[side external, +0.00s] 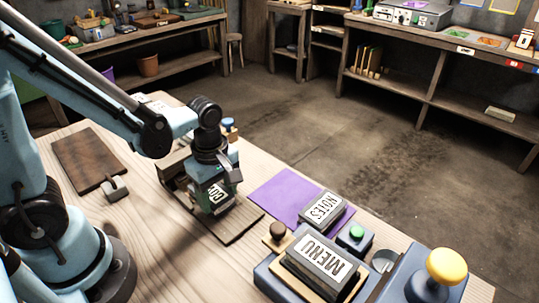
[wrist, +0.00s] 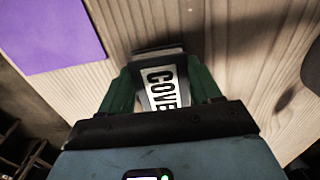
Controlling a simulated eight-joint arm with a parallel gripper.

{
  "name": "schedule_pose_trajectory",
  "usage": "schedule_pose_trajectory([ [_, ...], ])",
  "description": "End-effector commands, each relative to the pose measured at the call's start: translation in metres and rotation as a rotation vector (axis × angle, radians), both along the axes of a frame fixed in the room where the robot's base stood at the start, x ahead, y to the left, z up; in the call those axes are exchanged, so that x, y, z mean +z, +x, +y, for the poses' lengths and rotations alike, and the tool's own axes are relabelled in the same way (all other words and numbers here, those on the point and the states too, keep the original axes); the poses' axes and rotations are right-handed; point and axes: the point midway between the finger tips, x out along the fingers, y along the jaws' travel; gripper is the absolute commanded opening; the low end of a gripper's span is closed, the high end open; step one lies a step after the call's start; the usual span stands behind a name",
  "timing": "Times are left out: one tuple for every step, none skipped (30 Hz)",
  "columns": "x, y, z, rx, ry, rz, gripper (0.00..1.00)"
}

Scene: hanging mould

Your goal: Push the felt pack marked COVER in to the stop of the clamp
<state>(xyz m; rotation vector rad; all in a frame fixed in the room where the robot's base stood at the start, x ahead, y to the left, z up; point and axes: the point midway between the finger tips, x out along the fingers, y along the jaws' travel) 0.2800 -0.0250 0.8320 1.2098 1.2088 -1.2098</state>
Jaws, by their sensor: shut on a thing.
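My gripper (side external: 216,181) is shut on the felt pack marked COVER (side external: 214,196), its label partly hidden by the fingers. In the wrist view, the pack's white label (wrist: 162,88) sits between the two green fingers, with the letters COVE visible and the end hidden by the gripper body. The pack's dark grey end shows beyond the fingertips. In the side view, the pack is low over a dark brown board (side external: 240,226); I cannot tell if it touches. A block (side external: 170,166) behind my gripper on that board may be part of the clamp; its stop cannot be made out.
A purple sheet (side external: 278,190) lies right of the board, with a NOTES pack (side external: 323,208) at its edge. A MENU pack (side external: 322,266), a green button (side external: 356,233) and a yellow knob (side external: 447,266) stand front right. A dark wooden paddle (side external: 90,160) lies left.

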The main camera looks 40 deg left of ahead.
Motion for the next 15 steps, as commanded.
schedule_pose_trajectory([
  [0.0,0.0,0.007,0.005,0.0,0.0,0.29],
  [0.0,0.0,0.01,0.005,0.0,0.0,0.29],
  [0.0,0.0,0.014,0.005,0.0,0.0,0.29],
  [0.0,0.0,0.017,0.005,0.0,0.0,0.29],
  [0.0,0.0,0.021,0.005,0.0,0.0,0.29],
  [0.0,0.0,0.025,0.005,0.0,0.0,0.29],
  [0.0,0.0,0.028,0.004,0.0,0.0,0.29],
  [0.0,0.0,0.032,0.005,0.0,0.0,0.29],
  [0.0,0.0,0.036,0.005,0.0,0.0,0.29],
  [0.0,0.0,0.039,0.005,0.0,0.0,0.29],
  [0.0,0.0,0.042,0.005,0.0,0.0,0.29],
  [0.0,0.0,0.047,0.004,0.0,0.0,0.29],
  [0.0,0.0,0.05,0.005,0.0,0.0,0.29],
  [0.0,0.0,0.053,0.005,0.0,0.0,0.29],
  [0.0,0.0,0.057,0.004,0.0,0.0,0.29],
])
